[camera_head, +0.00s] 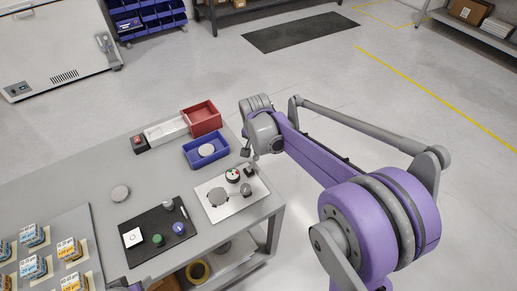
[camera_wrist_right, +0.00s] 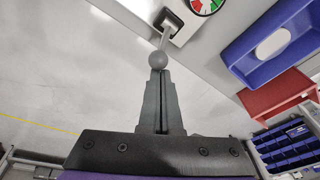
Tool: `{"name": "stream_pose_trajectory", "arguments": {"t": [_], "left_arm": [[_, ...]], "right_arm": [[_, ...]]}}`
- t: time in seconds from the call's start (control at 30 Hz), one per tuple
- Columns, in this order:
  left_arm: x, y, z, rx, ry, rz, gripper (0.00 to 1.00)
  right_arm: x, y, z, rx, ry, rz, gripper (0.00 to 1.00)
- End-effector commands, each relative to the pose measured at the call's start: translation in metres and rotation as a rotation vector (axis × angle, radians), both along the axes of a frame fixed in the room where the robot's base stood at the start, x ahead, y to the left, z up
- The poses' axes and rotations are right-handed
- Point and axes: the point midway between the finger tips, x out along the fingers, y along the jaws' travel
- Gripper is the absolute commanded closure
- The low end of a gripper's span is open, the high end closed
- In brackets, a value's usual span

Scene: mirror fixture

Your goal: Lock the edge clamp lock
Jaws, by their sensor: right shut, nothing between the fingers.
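The fixture is a pale plate (camera_head: 222,208) at the table's right end. It carries a grey round disc (camera_head: 217,196), a small dial (camera_head: 232,175) with coloured sectors and a dark block (camera_head: 249,171). In the right wrist view a lever with a grey ball knob (camera_wrist_right: 158,60) rises from a dark block (camera_wrist_right: 168,20) beside the dial (camera_wrist_right: 205,4). I take this lever for the edge clamp lock. My right gripper (camera_wrist_right: 160,76) is shut and empty, its tips at the ball knob; I cannot tell whether they touch. It also shows in the head view (camera_head: 247,152), above the plate's far edge.
A blue bin (camera_head: 190,158) and a red bin (camera_head: 201,118) stand behind the fixture. A black mat (camera_head: 135,216) with small parts lies to its left. A tray (camera_head: 92,262) of labelled boxes is at the front left. Open floor lies right of the table.

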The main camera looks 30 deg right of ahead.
Motion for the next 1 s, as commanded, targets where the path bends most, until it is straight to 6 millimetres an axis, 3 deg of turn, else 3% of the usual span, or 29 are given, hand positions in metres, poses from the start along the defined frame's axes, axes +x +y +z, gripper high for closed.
{"name": "stream_pose_trajectory", "arguments": {"t": [0.43,1.0], "left_arm": [[-0.001,0.000,-0.003,0.000,0.002,0.000,0.50],[-0.006,0.000,-0.030,0.000,0.012,0.000,0.50]], "right_arm": [[-0.001,0.014,0.004,-0.148,-0.012,0.005,1.00],[-0.004,0.052,0.006,-0.591,-0.047,0.006,1.00]]}}
